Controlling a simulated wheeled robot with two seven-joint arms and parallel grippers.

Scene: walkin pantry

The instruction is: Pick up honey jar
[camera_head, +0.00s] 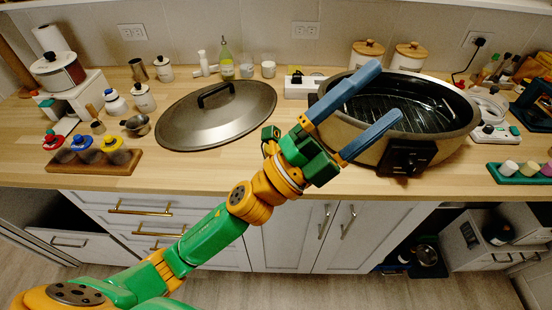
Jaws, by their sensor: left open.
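No jar in the camera_head view can be told for certain as the honey jar. Two pale canisters with wooden lids (408,58) stand at the back wall, behind the cooker. Small clear jars (268,69) stand at the back middle, and several jars with coloured lids (83,146) sit in a wooden rack at the left. My left gripper (385,92) is open, its two blue fingers spread over the big cooker, with nothing seen between them. My right gripper is not in view.
A large oval cooker (447,140) with a dark inside stands at the right. Its big metal lid (216,119) lies on the counter at the middle left. A green spray bottle (226,66) stands behind it. The wooden counter front (200,172) is clear.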

